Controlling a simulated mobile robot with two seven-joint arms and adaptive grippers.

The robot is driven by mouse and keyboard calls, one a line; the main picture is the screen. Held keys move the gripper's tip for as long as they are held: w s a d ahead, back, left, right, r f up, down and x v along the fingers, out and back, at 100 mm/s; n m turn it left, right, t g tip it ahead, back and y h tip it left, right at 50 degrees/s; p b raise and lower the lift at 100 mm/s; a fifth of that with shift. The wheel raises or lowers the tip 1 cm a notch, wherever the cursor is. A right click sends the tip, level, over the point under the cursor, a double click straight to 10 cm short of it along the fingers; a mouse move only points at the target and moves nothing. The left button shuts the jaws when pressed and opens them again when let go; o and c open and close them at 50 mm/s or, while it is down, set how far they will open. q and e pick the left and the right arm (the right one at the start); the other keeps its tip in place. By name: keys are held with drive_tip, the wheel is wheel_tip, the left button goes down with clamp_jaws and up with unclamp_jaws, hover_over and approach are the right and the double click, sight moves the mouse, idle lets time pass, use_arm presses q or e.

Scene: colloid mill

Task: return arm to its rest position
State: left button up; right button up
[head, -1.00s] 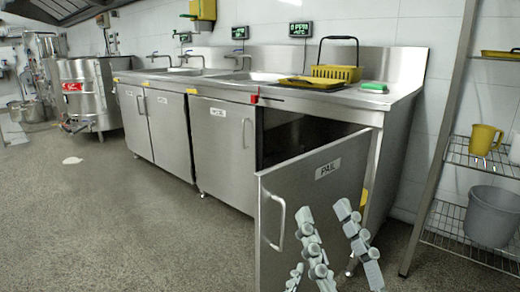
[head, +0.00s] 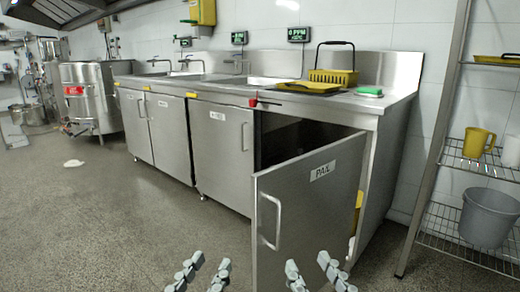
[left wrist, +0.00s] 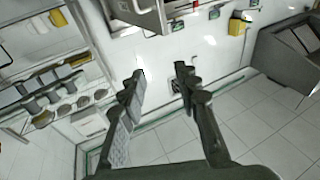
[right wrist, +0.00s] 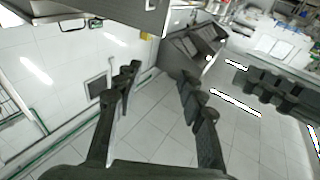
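My left gripper (head: 211,261) shows at the bottom edge of the head view, left of the open cabinet door, its two fingers apart. My right gripper (head: 307,262) is to its right, in front of the lower part of the door, fingers also apart. In the left wrist view, my left gripper (left wrist: 160,72) is open with nothing between its fingers. In the right wrist view, my right gripper (right wrist: 160,72) is open and empty too. Most of both arms is outside the head view.
The grey cabinet door (head: 310,205) labelled PAIL stands swung open with its handle toward me. A yellow basket (head: 333,77) and a green-topped block (head: 369,92) are on the steel counter (head: 345,98). A wire rack (head: 470,225) stands right. The floor at left is mostly clear.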

use_arm(q)
drive_tip(key=a+f+g+y+p, duration=0.2)
drive_tip(key=a+f+g+p, duration=0.15)
drive_tip(key=f, duration=0.55)
drive_tip(key=a+f+g+y+p, duration=0.2)
drive_tip(key=a+f+g, duration=0.2)
drive_tip(key=f, duration=0.5)
use_arm(e)
drive_tip(key=d+f+g+h, duration=0.2)
drive_tip(key=d+f+g, duration=0.2)
drive_tip(key=f, duration=0.5)
drive_tip(key=d+f+g+h, duration=0.2)
drive_tip(key=d+f+g, duration=0.2)
drive_tip(key=f, duration=0.5)
use_arm(q)
drive_tip(key=s+a+f+n+g+y+p, duration=0.2)
drive_tip(key=s+a+f+g+y+p, duration=0.1)
drive_tip(key=s+a+f+g, duration=0.5)
drive_tip(key=s+a+f, duration=0.3)
drive_tip(key=s+f, duration=0.1)
drive_tip(key=shift+y+p, duration=0.4)
use_arm(e)
drive_tip(key=s+d+f+m+g+h, duration=0.2)
drive_tip(key=s+d+f+g+h, duration=0.1)
drive_tip(key=s+d+f+g, duration=0.4)
drive_tip(key=s+d+f, duration=0.3)
drive_tip(key=s+f, duration=0.2)
drive_tip(key=shift+d+g+h, duration=0.4)
